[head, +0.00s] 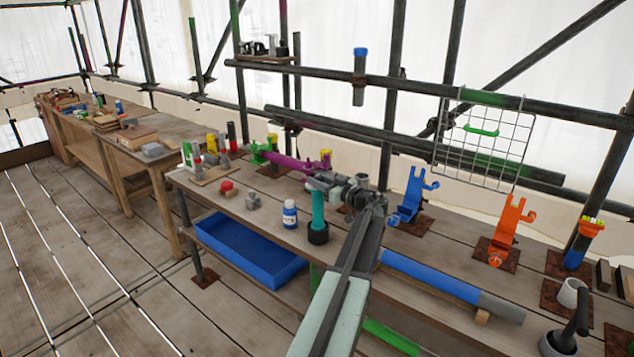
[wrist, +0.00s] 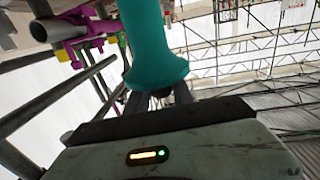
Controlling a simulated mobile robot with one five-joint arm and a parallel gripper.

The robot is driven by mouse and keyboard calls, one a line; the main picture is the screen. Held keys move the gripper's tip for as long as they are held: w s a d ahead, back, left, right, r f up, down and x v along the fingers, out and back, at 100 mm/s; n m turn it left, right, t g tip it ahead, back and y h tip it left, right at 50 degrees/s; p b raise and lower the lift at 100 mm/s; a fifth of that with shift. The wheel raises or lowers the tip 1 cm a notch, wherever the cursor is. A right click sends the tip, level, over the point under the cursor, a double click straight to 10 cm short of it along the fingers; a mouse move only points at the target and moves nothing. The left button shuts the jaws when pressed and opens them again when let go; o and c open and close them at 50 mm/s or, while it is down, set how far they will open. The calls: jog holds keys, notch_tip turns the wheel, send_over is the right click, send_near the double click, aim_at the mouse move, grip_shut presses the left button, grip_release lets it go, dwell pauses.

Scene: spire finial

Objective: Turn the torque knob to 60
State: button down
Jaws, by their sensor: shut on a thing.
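A teal handle (head: 318,208) stands upright on the near bench, with a black round collar (head: 318,234) around its lower end. My gripper (head: 326,184) is at the handle's upper end and shut on the tool there. In the wrist view the teal handle (wrist: 152,45) rises from between my dark fingers (wrist: 160,98) and flares near them. I cannot tell which part is the torque knob. No scale or number can be read in either view, and the grasped part is mostly hidden by my fingers.
A white and blue bottle (head: 290,215) stands just left of the handle. A red-topped button (head: 226,189) and a grey metal piece (head: 253,201) are farther left. Blue (head: 408,198) and orange (head: 508,228) clamps stand to the right. A blue tray (head: 245,258) sits below.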

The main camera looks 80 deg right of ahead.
jog(key=n+t+y, duration=0.1)
jog(key=y, duration=0.1)
jog(key=n+t+y, duration=0.1)
jog(key=n+y, duration=0.1)
jog(key=y, duration=0.1)
jog(key=n+t+y, duration=0.1)
jog(key=n+y, duration=0.1)
jog(key=shift+d+y, duration=0.25)
jog(key=shift+y, duration=0.15)
jog(key=shift+w+a+n+y, duration=0.1)
jog(key=shift+a+n+y, duration=0.1)
jog(key=shift+n+y, duration=1.7)
jog(key=shift+a+y, duration=0.1)
jog(key=shift+y, duration=0.4)
